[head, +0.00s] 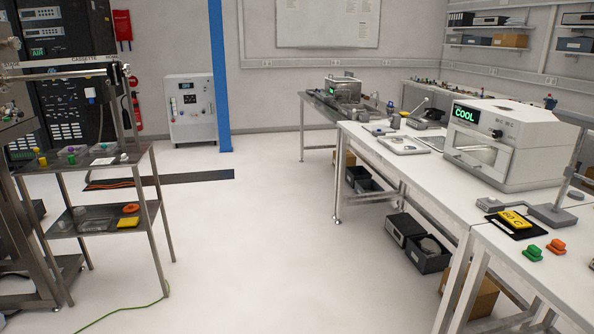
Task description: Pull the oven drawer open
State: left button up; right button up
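The white oven (518,140) stands on the white bench at the right. Its green display reads "COOL" and a dark knob sits on its front. Below the display, the front has a pale recessed panel or window with a bar-like handle (466,163) low along it. This looks like the drawer front, and it appears flush with the body, though the view is too small to be sure. Neither of my grippers is in view.
The white bench (418,166) runs along the right, with boxes beneath it. On it lie a yellow "80 C" block (514,219), green and orange pieces and a lamp-like stand. A steel cart (104,165) stands left. The middle floor is clear; a green cable (120,312) crosses the front.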

aim_at(493, 160)
jog(key=i, duration=1.4)
jog(key=i+z, duration=0.3)
jog(key=i, duration=0.2)
jog(key=i+z, duration=0.35)
jog(key=i, duration=0.15)
jog(key=i+j+z, duration=0.3)
jog(key=i, duration=0.2)
jog(key=i+z, duration=0.3)
jog(key=i, duration=0.7)
jog(key=l, duration=0.1)
